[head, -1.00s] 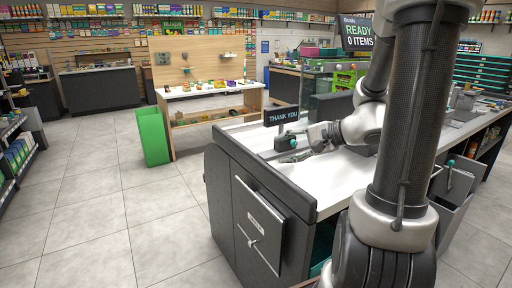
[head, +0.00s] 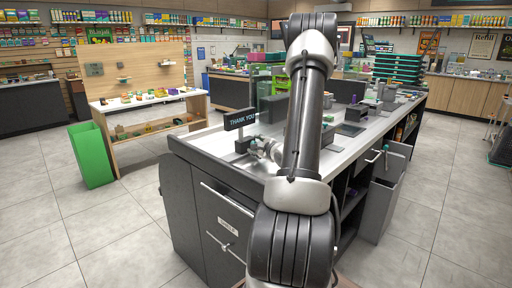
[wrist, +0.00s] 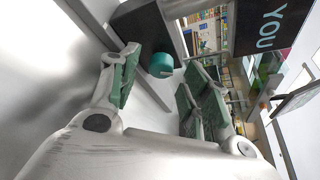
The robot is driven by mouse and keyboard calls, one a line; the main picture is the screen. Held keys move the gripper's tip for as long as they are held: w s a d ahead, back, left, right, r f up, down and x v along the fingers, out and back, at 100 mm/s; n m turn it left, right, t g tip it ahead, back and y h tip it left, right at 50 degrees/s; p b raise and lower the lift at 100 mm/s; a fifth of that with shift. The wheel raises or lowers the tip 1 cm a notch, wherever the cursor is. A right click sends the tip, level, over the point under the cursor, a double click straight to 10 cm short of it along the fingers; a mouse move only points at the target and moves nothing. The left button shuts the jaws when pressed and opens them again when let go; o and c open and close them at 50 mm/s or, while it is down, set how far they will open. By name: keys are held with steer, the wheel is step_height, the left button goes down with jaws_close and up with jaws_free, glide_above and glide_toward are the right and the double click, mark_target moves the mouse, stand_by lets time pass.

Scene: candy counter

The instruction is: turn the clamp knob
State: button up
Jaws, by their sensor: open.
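The clamp knob (wrist: 161,65) is a teal round knob on a dark block (wrist: 143,32), upper middle in the wrist view. My gripper (wrist: 158,88) is open, with its green-padded fingers spread to the left and right of the picture. The knob shows between and beyond the fingertips. I cannot tell whether either finger touches it. In the head view my gripper (head: 256,150) is small, low over the counter beside the THANK YOU sign (head: 240,119). The knob is too small to make out clearly there.
The sign (wrist: 272,25) stands close to the right finger in the wrist view. The white counter top (head: 205,146) is clear left of my gripper. A green bin (head: 91,155) and a wooden display stand (head: 135,72) are at the left. Floor between is free.

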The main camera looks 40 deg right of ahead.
steer(key=shift+w+d+f, duration=0.1)
steer(key=shift+w, duration=0.35)
steer(key=c, duration=1)
steer(key=m+y, duration=0.1)
steer(key=m, duration=0.1)
steer(key=m+g+y, duration=0.1)
steer(key=m, duration=0.1)
steer(key=shift+d+r+y, duration=0.2)
steer(key=shift+y, duration=0.1)
steer(key=m+y, duration=0.1)
steer(key=m, duration=0.1)
steer(key=m+y, duration=0.2)
steer(key=shift+d+g, duration=0.2)
steer(key=shift+g, duration=0.1)
